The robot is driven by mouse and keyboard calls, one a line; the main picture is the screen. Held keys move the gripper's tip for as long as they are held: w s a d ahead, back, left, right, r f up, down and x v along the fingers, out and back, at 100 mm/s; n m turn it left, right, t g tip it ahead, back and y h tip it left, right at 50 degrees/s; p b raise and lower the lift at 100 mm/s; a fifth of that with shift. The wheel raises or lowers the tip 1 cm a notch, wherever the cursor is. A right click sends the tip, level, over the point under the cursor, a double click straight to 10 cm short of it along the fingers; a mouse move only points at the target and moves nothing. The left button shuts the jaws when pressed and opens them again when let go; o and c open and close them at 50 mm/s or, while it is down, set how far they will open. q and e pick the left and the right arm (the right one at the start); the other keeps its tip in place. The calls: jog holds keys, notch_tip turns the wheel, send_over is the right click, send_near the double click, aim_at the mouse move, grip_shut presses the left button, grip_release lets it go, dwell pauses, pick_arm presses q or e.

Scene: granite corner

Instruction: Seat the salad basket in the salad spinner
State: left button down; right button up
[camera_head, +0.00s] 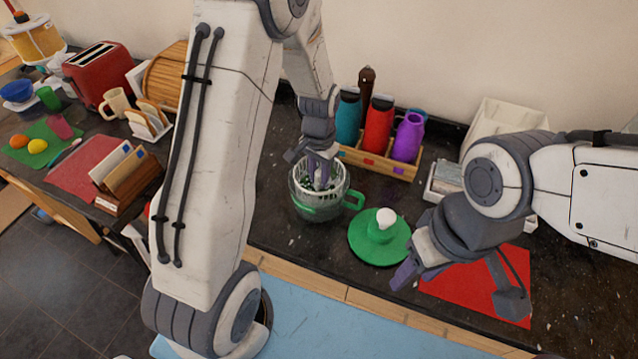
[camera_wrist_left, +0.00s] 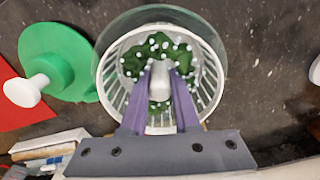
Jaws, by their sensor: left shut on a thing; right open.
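The salad basket (camera_head: 341,184) is white and slatted, with green leaves and white bits inside. It sits at the mouth of the salad spinner (camera_head: 312,210), a clear greenish bowl with a green handle. My left gripper (camera_head: 319,181) is shut on the basket's white centre post, seen in the left wrist view (camera_wrist_left: 160,72). There the basket (camera_wrist_left: 213,75) lies within the bowl's rim (camera_wrist_left: 150,12), off-centre in the picture. I cannot tell whether it rests on the bottom. The green lid (camera_head: 370,246) with its white knob lies to the right. My right gripper (camera_head: 458,288) is open and empty.
A wooden rack (camera_head: 376,164) with several bottles stands behind the spinner. A red mat (camera_head: 480,290) lies under my right gripper. A white crate (camera_head: 505,122) is at the back right. The toaster (camera_head: 97,73) and letter holder (camera_head: 130,178) are at left.

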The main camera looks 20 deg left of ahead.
aim_at(319, 187)
pick_arm(q)
notch_tip(319, 187, down, 4)
jog(key=shift+r+p, duration=0.25)
jog(key=shift+p, duration=0.05)
jog(key=shift+f, duration=0.15)
jog(key=c, duration=0.7)
grip_release()
jog(key=shift+o, duration=0.2)
